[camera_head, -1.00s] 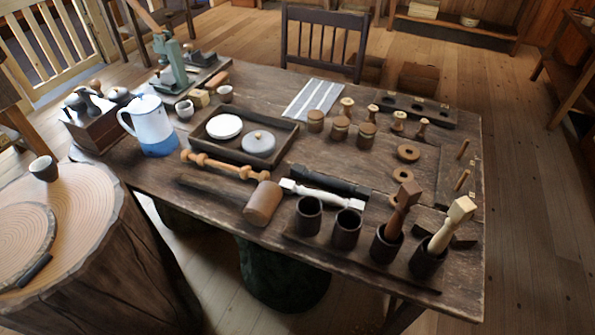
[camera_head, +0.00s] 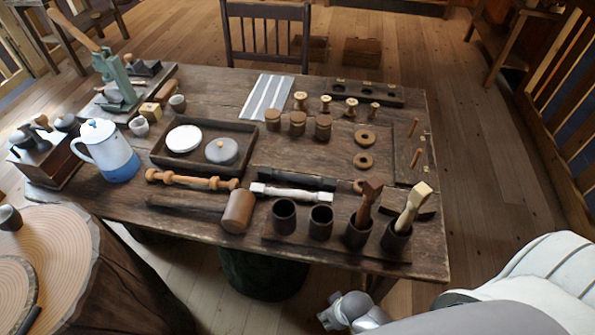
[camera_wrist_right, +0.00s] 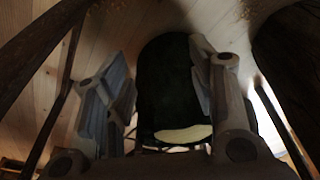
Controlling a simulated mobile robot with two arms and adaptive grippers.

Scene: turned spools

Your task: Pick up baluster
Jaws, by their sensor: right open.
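Several turned pieces are on the wooden table (camera_head: 400,262). An orange-brown baluster (camera_head: 192,180) lies in front of the dark tray. A white one (camera_head: 300,193) lies to its right, with a dark bar (camera_head: 296,179) just behind it. A reddish-brown piece (camera_head: 367,203) and a pale piece (camera_head: 413,206) stand tilted in dark cups at the front right. My right gripper (camera_head: 340,309) is low, in front of the table's front edge, apart from these pieces. Its spread fingers show empty in the right wrist view (camera_wrist_right: 162,95). My left gripper is not in view.
A mallet (camera_head: 237,211) lies left of the row of cups (camera_head: 284,217). A blue-and-white jug (camera_head: 107,152) stands at the left. A tree-stump block (camera_head: 70,240) stands at front left. A dark stool-like thing is under the table.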

